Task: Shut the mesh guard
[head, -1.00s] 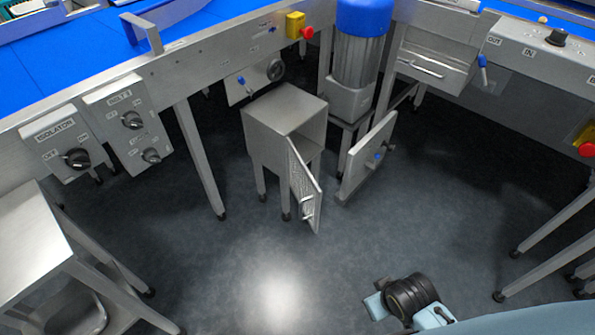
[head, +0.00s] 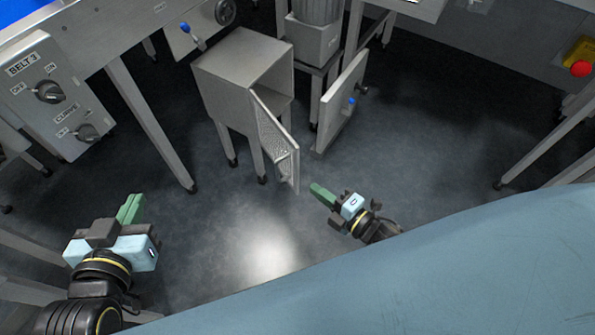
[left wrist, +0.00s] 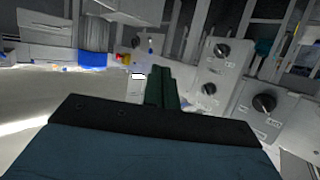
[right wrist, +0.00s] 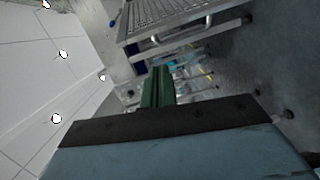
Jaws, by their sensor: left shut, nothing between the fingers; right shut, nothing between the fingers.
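The mesh guard (head: 270,135) is a framed mesh panel hinged on the front of a grey metal box (head: 225,80) on legs. It stands swung open, with a small handle near its free edge. A mesh panel (right wrist: 175,14), seemingly this guard, shows at the top of the right wrist view. My right gripper (head: 316,189) is shut and empty, just right of the guard's free lower corner and apart from it in the head view. My left gripper (head: 131,206) is shut and empty at the lower left, well away from the guard.
A second grey panel (head: 337,115) with a blue knob stands open right of the guard. A control box (head: 62,95) with rotary switches is at the left. A red button (head: 580,69) is at the far right. The floor before the guard is clear.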

